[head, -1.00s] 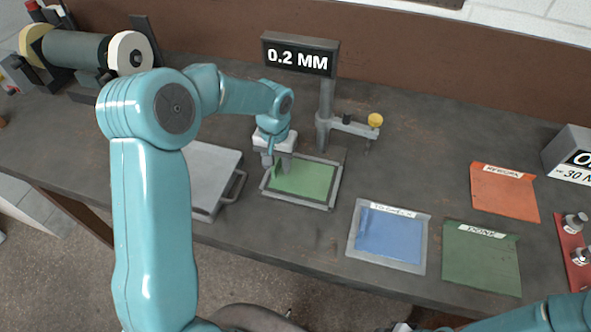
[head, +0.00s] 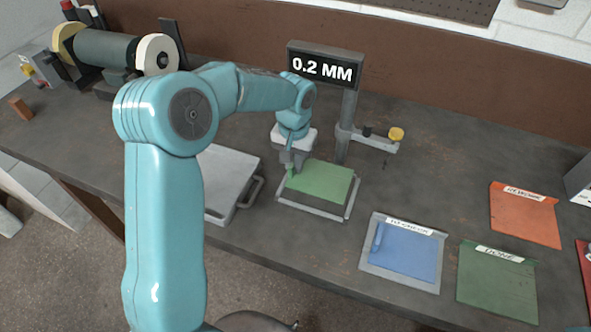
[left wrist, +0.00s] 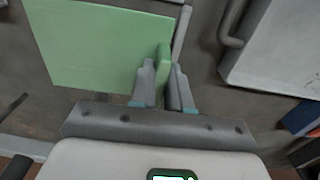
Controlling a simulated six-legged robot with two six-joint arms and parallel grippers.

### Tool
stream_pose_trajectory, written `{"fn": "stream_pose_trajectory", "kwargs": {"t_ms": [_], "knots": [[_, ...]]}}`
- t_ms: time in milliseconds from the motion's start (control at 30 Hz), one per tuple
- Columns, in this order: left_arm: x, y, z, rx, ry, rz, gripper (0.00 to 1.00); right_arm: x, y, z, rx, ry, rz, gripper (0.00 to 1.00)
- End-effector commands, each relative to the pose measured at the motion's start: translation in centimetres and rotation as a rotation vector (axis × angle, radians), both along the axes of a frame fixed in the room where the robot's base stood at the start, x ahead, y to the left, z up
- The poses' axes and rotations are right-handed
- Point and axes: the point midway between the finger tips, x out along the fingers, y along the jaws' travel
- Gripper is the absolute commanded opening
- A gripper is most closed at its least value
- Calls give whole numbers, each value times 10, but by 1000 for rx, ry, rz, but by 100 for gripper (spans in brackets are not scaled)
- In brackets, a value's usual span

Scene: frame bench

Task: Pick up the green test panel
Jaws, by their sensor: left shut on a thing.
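The green test panel (head: 324,183) is a flat light-green sheet, raised and slightly tilted above a grey frame (head: 312,209) on the bench, below the 0.2 MM gauge. My left gripper (head: 292,168) is shut on the panel's left edge. In the left wrist view the panel (left wrist: 95,45) fills the upper left, and an upright green tab on its edge stands between the fingers of my left gripper (left wrist: 163,75). My right gripper is not in view.
The 0.2 MM gauge stand (head: 347,125) rises just behind the panel. A grey plate with a handle (head: 225,180) lies left. Blue (head: 405,255), green (head: 497,285) and orange (head: 525,217) labelled mats lie right. A grinder (head: 110,50) stands back left.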

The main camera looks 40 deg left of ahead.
Motion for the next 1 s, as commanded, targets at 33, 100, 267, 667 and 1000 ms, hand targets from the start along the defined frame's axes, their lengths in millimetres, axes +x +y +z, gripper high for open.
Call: {"fn": "stream_pose_trajectory", "kwargs": {"t_ms": [33, 100, 267, 667, 1000], "knots": [[2, 0, 13, 2, -9, 0, 0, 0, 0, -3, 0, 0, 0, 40], [2, 0, 35, 1, -10, 1, 0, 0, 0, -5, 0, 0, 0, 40], [1, 0, 87, 0, -10, 0, 0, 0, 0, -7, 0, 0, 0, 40], [0, 0, 161, 0, -3, 0, 0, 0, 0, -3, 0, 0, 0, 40], [-2, 0, 166, 1, -2, 76, 0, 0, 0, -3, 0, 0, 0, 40]]}}
